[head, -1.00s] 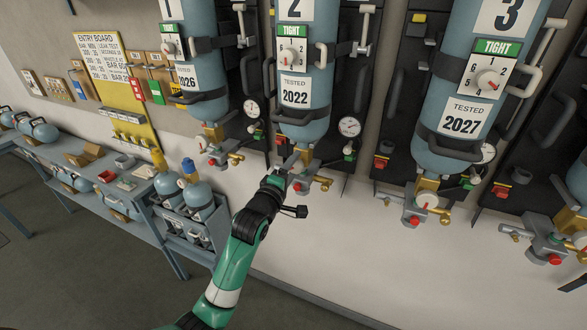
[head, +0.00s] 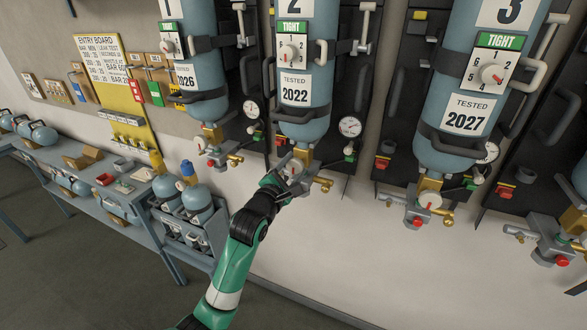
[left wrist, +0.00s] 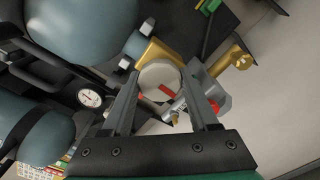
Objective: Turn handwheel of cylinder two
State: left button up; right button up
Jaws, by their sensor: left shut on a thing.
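Cylinder two (head: 307,122) is a tall light-blue bottle on the wall, with a "TIGHT" dial (head: 292,49) and a "TESTED 2022" label. A brass valve with a red-capped side outlet (head: 300,186) sits below it. My left gripper (head: 287,172) is at this valve and covers much of it in the head view. In the left wrist view, the white round handwheel (left wrist: 158,77) with a red mark lies between the two fingers of my left gripper (left wrist: 161,82), which are shut on it. My right gripper is not in view.
Cylinder three (head: 452,155) and its valve handwheel (head: 430,200) are to the right; cylinder one (head: 205,105) is to the left. A gauge (head: 350,126) is beside cylinder two. A blue bench (head: 120,222) and a bottle crate stand at lower left. Floor in front is clear.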

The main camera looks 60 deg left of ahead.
pick_arm(q)
jog(key=shift+n, duration=0.4)
jog(key=o, duration=1.4)
jog(key=shift+c, duration=0.2)
jog(key=p+v, duration=0.1)
jog(key=v, duration=1)
jog(key=shift+s+d+p, duration=0.2)
jog(key=shift+s+p, duration=0.05)
jog(key=shift+p, duration=0.1)
